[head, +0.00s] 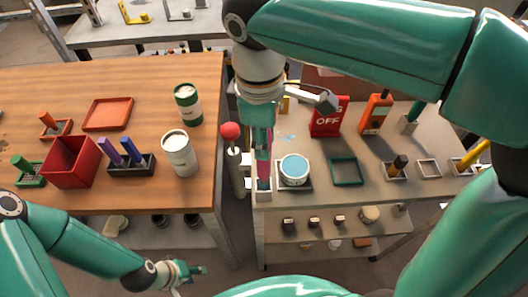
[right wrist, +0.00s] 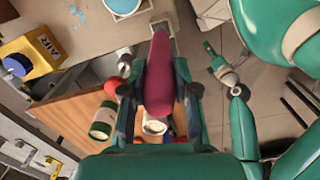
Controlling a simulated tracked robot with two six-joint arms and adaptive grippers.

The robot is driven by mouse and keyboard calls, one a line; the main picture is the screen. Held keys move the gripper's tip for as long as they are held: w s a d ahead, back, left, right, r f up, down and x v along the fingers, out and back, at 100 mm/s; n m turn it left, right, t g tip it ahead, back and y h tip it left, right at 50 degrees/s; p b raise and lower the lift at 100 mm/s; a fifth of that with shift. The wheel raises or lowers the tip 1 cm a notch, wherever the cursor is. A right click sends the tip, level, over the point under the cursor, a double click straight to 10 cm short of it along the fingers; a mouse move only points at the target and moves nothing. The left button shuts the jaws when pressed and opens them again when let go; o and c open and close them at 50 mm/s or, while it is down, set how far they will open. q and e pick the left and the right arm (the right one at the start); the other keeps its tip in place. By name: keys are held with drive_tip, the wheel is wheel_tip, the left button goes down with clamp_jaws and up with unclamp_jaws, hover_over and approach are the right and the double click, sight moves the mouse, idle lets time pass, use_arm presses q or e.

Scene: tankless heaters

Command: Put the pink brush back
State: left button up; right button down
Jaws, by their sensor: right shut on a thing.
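The pink brush (right wrist: 158,75) is between the fingers of my right gripper (right wrist: 160,100) in the right wrist view. In the head view, my right gripper (head: 263,138) points down and the brush (head: 262,168) hangs roughly upright below it. The brush is at the front left corner of the grey table (head: 325,195). Its lower end is close to a small pale holder there; I cannot tell whether it is inside. My left gripper (head: 188,271) is low in front of the wooden table, apart from everything; its jaws are too small to read.
An open can of blue paint (head: 294,168) stands just right of the brush. A red-knobbed post (head: 230,132) stands close on the left, by the gap between tables. The wooden table (head: 120,190) bears cans, a red box (head: 72,163) and purple-handled tools. A green square frame (head: 345,171) is empty.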

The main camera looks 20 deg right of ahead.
wheel_tip(320, 180, down, 4)
drive_tip(key=shift+s, duration=0.1)
drive_tip(key=c, duration=0.9)
unclamp_jaws()
drive_tip(key=shift+f, duration=0.1)
drive_tip(key=r, duration=0.4)
drive_tip(key=r+p, duration=0.1)
drive_tip(key=r, duration=0.7)
drive_tip(key=shift+a+r+p, duration=0.1)
drive_tip(key=shift+a+p, duration=0.15)
drive_tip(key=shift+p, duration=0.05)
